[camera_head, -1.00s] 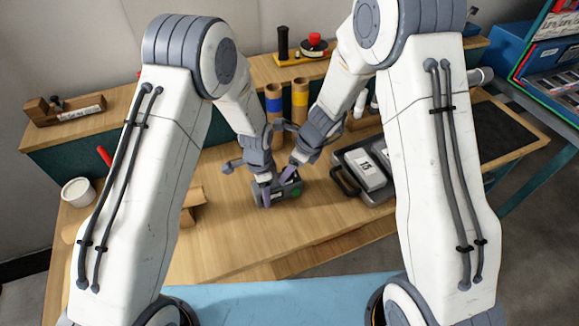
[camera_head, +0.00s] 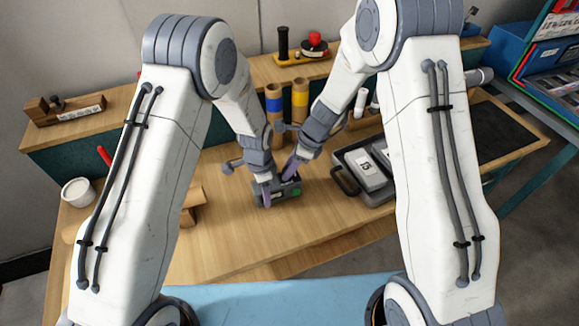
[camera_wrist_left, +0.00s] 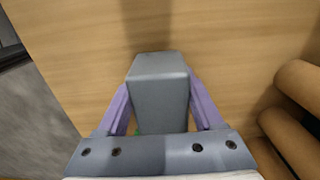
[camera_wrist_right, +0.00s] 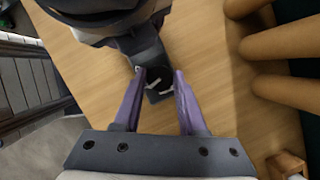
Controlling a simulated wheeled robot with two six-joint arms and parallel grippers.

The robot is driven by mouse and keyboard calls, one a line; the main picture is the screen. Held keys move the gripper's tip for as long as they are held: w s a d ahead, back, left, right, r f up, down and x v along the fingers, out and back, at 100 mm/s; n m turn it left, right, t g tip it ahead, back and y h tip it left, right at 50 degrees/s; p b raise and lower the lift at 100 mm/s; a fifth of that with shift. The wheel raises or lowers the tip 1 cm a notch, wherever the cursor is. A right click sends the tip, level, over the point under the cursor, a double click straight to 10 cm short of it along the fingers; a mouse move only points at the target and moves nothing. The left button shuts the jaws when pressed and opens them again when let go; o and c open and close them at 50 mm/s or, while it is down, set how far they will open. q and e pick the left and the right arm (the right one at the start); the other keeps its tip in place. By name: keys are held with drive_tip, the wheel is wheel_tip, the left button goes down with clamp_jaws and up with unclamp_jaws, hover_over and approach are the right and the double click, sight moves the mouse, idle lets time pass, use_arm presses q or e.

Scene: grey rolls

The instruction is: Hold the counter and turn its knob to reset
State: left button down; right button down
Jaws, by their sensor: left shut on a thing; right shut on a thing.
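The counter (camera_head: 283,197) is a small dark grey box with a green button, on the wooden table in the head view. My left gripper (camera_head: 266,199) is shut on the counter's body from the left. In the left wrist view the grey casing (camera_wrist_left: 160,92) lies between the purple fingers. My right gripper (camera_head: 290,173) is at the counter's top right. In the right wrist view its fingers are shut on a dark round knob (camera_wrist_right: 157,76) with a pale mark. Most of the knob's face and the counter's display are hidden.
An open grey case (camera_head: 372,187) with a white numbered block lies to the right. Cardboard tubes (camera_head: 300,97) with coloured bands stand behind. A white cup (camera_head: 77,191) and a brown wooden piece (camera_head: 192,205) are to the left. Bare table lies in front of the counter.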

drive_tip(key=n, duration=0.2)
drive_tip(key=n+g, duration=0.1)
drive_tip(key=n, duration=0.1)
drive_tip(key=n+g, duration=0.1)
drive_tip(key=n, duration=0.1)
drive_tip(key=shift+w+n, duration=0.3)
drive_tip(key=n+g, duration=0.1)
drive_tip(key=n, duration=0.2)
drive_tip(key=shift+g+h, duration=0.3)
drive_tip(key=shift+h, duration=0.1)
use_arm(q)
drive_tip(key=shift+s, duration=0.1)
use_arm(e)
drive_tip(key=shift+w+a+n+g+h, duration=0.1)
drive_tip(key=shift+n+g+h, duration=0.4)
drive_tip(key=shift+n, duration=1.4)
drive_tip(key=shift+c, duration=2.2)
unclamp_jaws()
drive_tip(key=v, duration=1.2)
